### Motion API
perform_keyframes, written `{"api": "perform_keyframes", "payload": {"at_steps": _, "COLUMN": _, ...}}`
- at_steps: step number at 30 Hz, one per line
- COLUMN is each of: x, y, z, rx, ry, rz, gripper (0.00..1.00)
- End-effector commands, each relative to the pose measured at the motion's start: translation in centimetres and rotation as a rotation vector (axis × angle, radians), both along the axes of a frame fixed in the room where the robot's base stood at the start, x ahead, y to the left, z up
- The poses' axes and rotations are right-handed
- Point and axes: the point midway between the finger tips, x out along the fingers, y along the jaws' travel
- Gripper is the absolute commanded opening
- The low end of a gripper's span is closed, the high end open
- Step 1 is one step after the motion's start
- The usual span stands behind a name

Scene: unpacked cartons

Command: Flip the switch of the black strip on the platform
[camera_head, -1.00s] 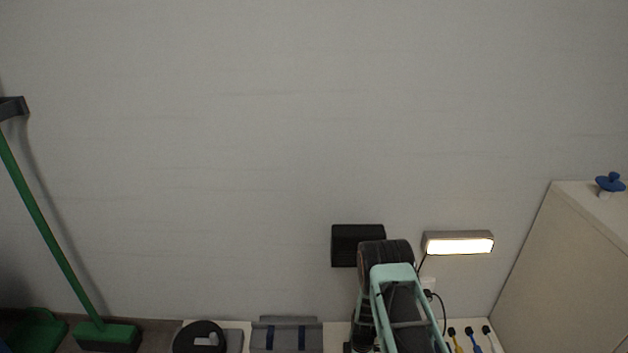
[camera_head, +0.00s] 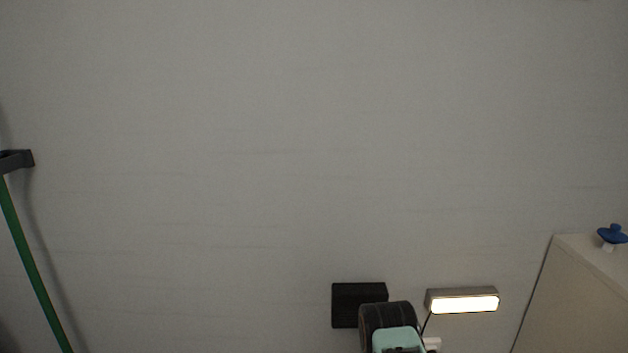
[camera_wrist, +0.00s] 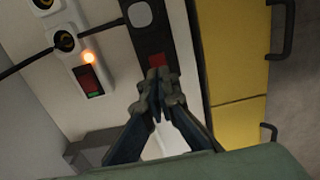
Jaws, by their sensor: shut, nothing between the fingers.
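In the wrist view, the black strip (camera_wrist: 152,40) runs down the upper middle of the picture, with a round socket near its top. Its red switch (camera_wrist: 158,61) shows just beyond my fingertips. My gripper (camera_wrist: 157,84) is shut and empty, its tips overlapping the lower edge of the switch in the picture. I cannot tell whether they touch it. The fingers hide the strip's lower part. The strip is out of view in the head view, where part of my arm shows at the bottom.
In the wrist view, a white strip (camera_wrist: 77,58) with plugs, an orange light and a red switch lies to the left. Yellow fronts (camera_wrist: 236,50) with dark handles stand at right. In the head view, a lit lamp (camera_head: 463,303) and a black box (camera_head: 357,306) are on the wall.

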Motion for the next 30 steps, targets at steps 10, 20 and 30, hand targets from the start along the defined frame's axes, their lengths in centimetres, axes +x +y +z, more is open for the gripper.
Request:
{"api": "perform_keyframes", "payload": {"at_steps": 10, "x": 0.0, "y": 0.0, "z": -0.3, "rx": 0.000, "ry": 0.000, "rz": 0.000, "gripper": 0.00}}
{"api": "perform_keyframes", "payload": {"at_steps": 20, "x": 0.0, "y": 0.0, "z": -0.8, "rx": 0.000, "ry": 0.000, "rz": 0.000, "gripper": 0.00}}
{"api": "perform_keyframes", "payload": {"at_steps": 30, "x": 0.0, "y": 0.0, "z": -1.3, "rx": 0.000, "ry": 0.000, "rz": 0.000, "gripper": 0.00}}
